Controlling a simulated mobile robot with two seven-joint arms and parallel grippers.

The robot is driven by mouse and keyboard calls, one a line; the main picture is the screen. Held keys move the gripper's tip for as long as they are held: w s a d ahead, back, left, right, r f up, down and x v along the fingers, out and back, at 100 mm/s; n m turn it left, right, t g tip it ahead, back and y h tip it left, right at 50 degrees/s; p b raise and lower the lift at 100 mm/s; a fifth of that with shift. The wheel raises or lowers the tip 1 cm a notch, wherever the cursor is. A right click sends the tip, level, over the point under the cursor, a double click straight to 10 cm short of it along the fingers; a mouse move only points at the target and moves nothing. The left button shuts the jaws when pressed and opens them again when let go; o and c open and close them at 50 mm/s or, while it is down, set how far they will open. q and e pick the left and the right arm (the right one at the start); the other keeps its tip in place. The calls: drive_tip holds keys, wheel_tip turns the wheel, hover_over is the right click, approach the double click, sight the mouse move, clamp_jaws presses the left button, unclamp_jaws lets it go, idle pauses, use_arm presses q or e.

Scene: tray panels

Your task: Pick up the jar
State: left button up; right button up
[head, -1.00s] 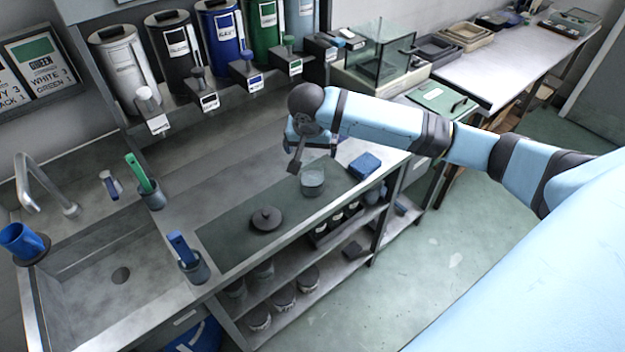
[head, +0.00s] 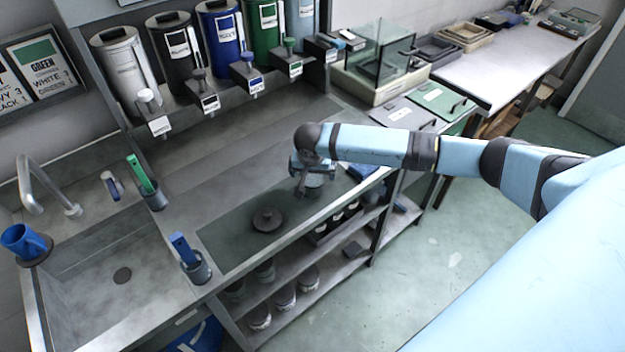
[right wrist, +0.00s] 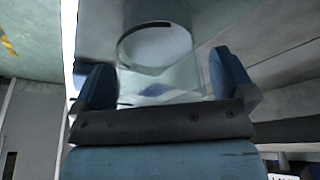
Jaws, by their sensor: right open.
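The clear glass jar (head: 316,182) stands on the dark mat of the steel counter. In the head view my right gripper (head: 305,188) is at the jar and hides much of it. In the right wrist view the jar's round outline (right wrist: 157,47) lies between and beyond the two blue fingers of my open right gripper (right wrist: 160,75). I cannot tell whether a finger touches the glass. A dark round lid with a knob (head: 267,220) lies on the mat left of the jar. My left gripper does not show.
A blue block (head: 365,172) lies right of the jar, partly behind my arm. Coloured canisters line the back shelf. The mat around the lid is clear.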

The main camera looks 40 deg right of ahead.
drive_tip(key=shift+r, duration=0.1)
drive_tip(key=c, duration=1.2)
wheel_tip(320, 180, up, 20)
drive_tip(key=s+a+f+n+p, duration=0.1)
drive_tip(key=s+a+n, duration=0.1)
drive_tip(key=s+a, duration=0.1)
drive_tip(key=s+a+f+n+y+p, duration=0.1)
drive_tip(key=s+a+n, duration=0.2)
drive_tip(key=s+a, duration=0.1)
drive_tip(key=s+a+f+n+y+p, duration=0.1)
drive_tip(key=s+a+n, duration=0.2)
drive_tip(key=s+a, duration=0.1)
drive_tip(key=shift+s+a+t, duration=0.2)
drive_tip(key=shift+a+t, duration=0.2)
drive_tip(key=shift+a, duration=0.45)
